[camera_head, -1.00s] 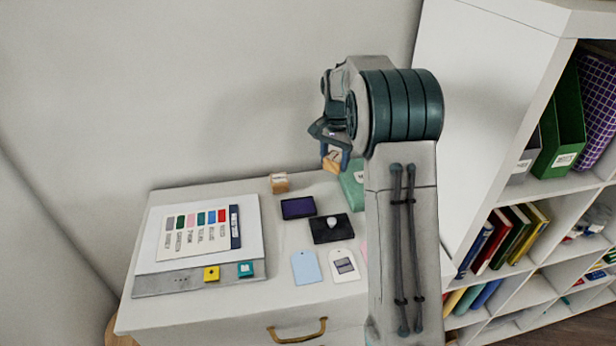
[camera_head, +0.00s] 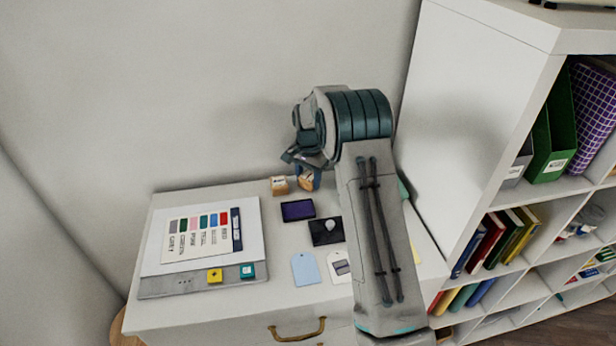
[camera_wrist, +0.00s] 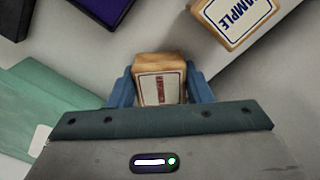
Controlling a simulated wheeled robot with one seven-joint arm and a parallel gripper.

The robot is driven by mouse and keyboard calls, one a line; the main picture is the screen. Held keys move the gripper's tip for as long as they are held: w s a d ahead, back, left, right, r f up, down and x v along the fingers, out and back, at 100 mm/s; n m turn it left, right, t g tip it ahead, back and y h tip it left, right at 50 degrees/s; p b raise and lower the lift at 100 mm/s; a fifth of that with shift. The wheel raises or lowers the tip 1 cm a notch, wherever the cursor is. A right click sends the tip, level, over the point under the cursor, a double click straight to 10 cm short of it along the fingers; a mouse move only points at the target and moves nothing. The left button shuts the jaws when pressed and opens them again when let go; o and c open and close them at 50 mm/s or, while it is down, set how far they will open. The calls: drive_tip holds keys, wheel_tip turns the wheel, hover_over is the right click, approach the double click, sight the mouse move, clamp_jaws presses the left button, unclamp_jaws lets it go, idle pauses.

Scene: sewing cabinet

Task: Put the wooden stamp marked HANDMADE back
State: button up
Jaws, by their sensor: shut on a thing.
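My gripper (camera_wrist: 160,92) is shut on a wooden stamp (camera_wrist: 160,75), a light block with a white label. The label carries red lettering too small to read. In the head view the held stamp (camera_head: 307,182) hangs from my gripper (camera_head: 306,174) at the cabinet's back, right of another wooden stamp (camera_head: 279,186). That other stamp reads SAMPLE in blue in the wrist view (camera_wrist: 232,18) and stands apart from the held one. I cannot tell whether the held stamp touches the cabinet top.
A purple ink pad (camera_head: 297,210) and a black pad with a pale knob (camera_head: 322,238) lie in front. Tags (camera_head: 305,268) and a colour-chart board (camera_head: 160,279) lie further forward and left. A green box (camera_wrist: 50,110) is beside my gripper. A shelf unit (camera_head: 470,130) stands right.

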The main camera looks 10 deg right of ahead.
drive_tip(key=shift+f, duration=0.25)
drive_tip(key=o, duration=1)
drive_tip(key=shift+r, duration=0.1)
drive_tip(key=shift+r, duration=0.15)
